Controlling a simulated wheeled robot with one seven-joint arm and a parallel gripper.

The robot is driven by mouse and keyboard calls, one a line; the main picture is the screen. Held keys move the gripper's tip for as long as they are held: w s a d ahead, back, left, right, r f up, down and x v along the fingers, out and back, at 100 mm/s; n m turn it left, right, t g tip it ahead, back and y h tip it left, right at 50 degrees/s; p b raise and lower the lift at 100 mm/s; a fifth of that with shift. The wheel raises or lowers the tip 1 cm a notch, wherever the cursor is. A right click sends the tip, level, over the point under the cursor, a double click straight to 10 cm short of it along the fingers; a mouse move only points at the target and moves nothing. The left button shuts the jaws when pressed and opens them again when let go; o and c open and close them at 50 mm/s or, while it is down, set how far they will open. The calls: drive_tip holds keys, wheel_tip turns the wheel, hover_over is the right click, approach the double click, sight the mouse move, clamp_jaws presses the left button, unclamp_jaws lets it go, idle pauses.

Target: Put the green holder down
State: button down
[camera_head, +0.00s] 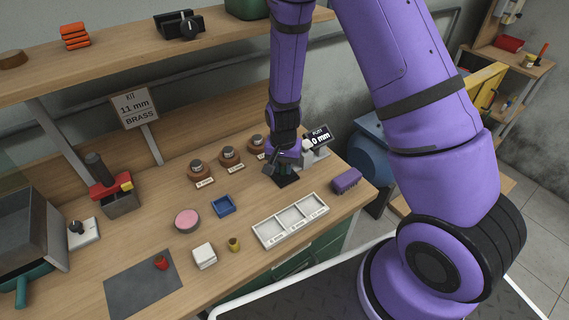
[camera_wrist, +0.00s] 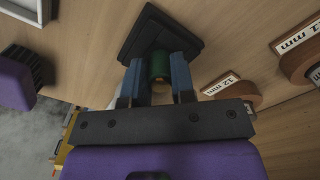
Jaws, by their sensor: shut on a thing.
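My gripper (camera_wrist: 159,82) is shut on the green holder (camera_wrist: 160,65), a small green cylinder between the two blue fingers in the wrist view. A dark square base (camera_wrist: 140,35) lies just beyond it; I cannot tell whether the holder touches it or stands in it. In the head view my gripper (camera_head: 278,166) is low over the back right of the workbench (camera_head: 150,245), with the dark base (camera_head: 287,181) just below. The holder is hidden by my gripper there.
Round brown stands (camera_head: 201,175) with labels are left of my gripper. A small display (camera_head: 318,136) is close behind right. A blue tray (camera_head: 223,206) is front left.

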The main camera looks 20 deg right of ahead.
drive_tip(key=shift+f, duration=0.15)
drive_tip(key=c, duration=1)
unclamp_jaws()
drive_tip(key=shift+o, duration=0.2)
wheel_tip(320, 180, up, 13)
wheel_tip(320, 180, up, 18)
drive_tip(key=n+t+y, duration=0.1)
drive_tip(key=n+t, duration=0.1)
drive_tip(key=n, duration=0.1)
hover_over(283, 164)
drive_tip(key=s+d, duration=0.4)
drive_tip(key=s, duration=0.4)
drive_tip(key=s+d+r+n+t, duration=0.1)
drive_tip(key=s+r+n, duration=0.1)
drive_tip(key=s+r, duration=0.3)
drive_tip(key=s+d+r+n+t+h, duration=0.1)
drive_tip(key=s+r, duration=0.4)
drive_tip(key=s, duration=0.5)
drive_tip(key=shift+s+d+n+t, duration=0.15)
drive_tip(key=shift+d+n+t, duration=0.25)
drive_tip(key=shift+d+t, duration=0.15)
